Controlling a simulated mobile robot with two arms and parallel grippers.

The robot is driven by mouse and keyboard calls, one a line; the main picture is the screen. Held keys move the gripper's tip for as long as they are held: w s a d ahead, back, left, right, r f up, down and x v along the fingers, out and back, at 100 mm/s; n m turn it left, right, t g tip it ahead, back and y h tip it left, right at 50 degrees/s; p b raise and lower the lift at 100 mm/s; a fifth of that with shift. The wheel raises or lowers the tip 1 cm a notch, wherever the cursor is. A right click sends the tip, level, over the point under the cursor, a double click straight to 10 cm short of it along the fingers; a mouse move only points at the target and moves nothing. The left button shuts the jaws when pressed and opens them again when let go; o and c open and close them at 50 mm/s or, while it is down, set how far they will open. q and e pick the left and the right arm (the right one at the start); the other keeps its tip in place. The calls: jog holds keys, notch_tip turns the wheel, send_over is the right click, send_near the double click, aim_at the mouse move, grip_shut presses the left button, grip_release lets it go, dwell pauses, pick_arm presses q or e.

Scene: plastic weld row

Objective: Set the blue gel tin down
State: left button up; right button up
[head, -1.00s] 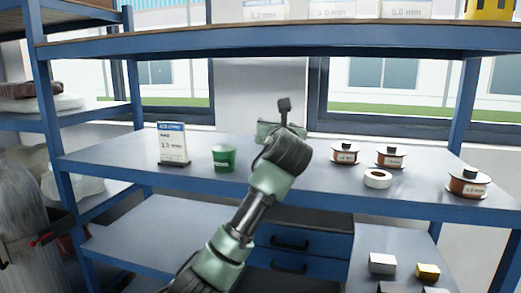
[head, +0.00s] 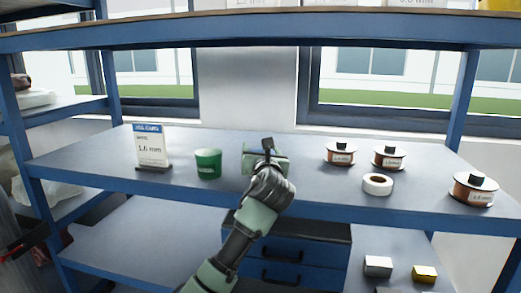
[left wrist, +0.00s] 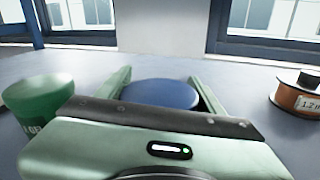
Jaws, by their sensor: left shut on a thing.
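My left gripper (head: 264,160) is above the middle of the blue shelf (head: 315,187), just right of a green tub. In the left wrist view the blue gel tin (left wrist: 162,94) sits between the two pale green fingers, which are shut on it. Only its round blue top shows there; its lower part is hidden behind the gripper body. In the head view the tin is hidden by my gripper and wrist. I cannot tell whether its underside touches the shelf. My right gripper is not in view.
The green tub (head: 208,163) stands close on the left, with a sign card (head: 151,147) beyond it. To the right are a white roll (head: 377,184) and several wire spools, one nearest (head: 340,153). An upper shelf board (head: 300,30) spans above.

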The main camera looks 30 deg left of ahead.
pick_arm(q)
jog(key=shift+s+d+r, duration=0.15)
jog(key=shift+s+d, duration=0.1)
jog(key=shift+s, duration=0.15)
jog(key=o, duration=1.7)
jog(key=shift+w+a+f, duration=0.1)
jog(key=shift+w+f, duration=0.1)
jog(key=shift+f, duration=0.1)
jog(key=shift+o, duration=0.2)
jog(key=shift+s+r, duration=0.1)
jog(key=shift+r, duration=0.05)
jog(key=b+v, duration=0.3)
jog(key=v, duration=0.8)
jog(key=shift+b, duration=0.35)
jog(key=shift+s+d, duration=0.25)
jog(key=shift+s, duration=0.2)
